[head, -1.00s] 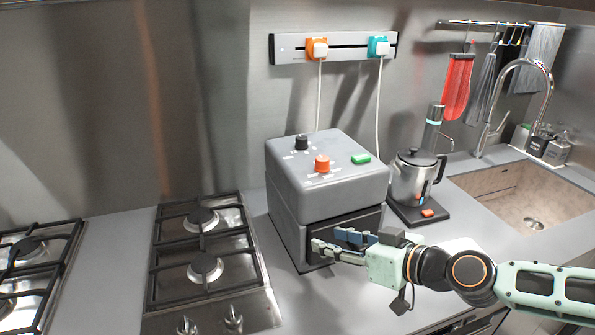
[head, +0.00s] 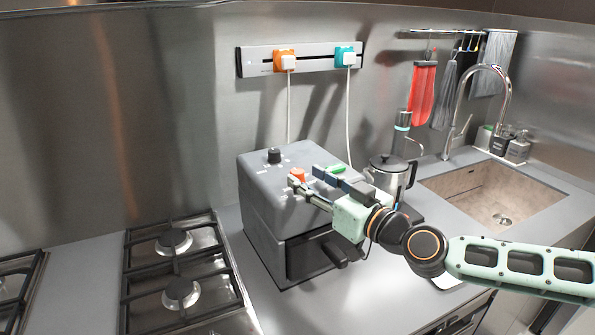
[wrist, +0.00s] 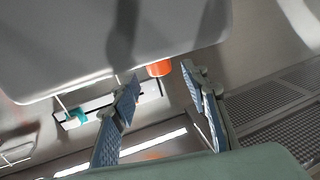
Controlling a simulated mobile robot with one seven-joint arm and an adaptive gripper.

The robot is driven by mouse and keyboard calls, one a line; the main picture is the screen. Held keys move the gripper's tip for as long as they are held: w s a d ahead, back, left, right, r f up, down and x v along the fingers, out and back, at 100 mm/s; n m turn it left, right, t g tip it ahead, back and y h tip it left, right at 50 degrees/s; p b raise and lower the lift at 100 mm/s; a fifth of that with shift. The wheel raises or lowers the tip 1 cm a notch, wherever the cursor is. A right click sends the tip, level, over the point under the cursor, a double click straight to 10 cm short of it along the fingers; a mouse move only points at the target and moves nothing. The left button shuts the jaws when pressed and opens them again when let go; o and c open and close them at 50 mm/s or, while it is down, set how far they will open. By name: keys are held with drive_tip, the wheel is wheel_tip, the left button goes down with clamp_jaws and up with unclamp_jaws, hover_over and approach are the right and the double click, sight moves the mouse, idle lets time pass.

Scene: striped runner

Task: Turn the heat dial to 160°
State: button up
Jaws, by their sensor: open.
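A grey box-shaped appliance (head: 262,190) stands on the counter with a black dial (head: 274,156) and an orange dial (head: 298,173) on its top. Both have small markings around them, too small to read, so I cannot tell which is the heat dial from its label. My gripper (head: 303,178) is open above the appliance's top front area, its fingers close to the orange dial. In the wrist view the orange dial (wrist: 159,69) shows between the two spread fingertips, at their level or just beyond. Whether a finger touches it I cannot tell.
A green button (head: 336,169) lies behind my fingers on the same top. A metal kettle (head: 388,176) stands right of the appliance, before the sink (head: 490,195). A gas hob (head: 180,270) is on the left. Cords hang from the wall strip (head: 318,60) behind.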

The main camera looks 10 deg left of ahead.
sight(302, 175)
drive_tip(key=shift+x, duration=2.25)
drive_tip(key=shift+d, duration=0.1)
clamp_jaws()
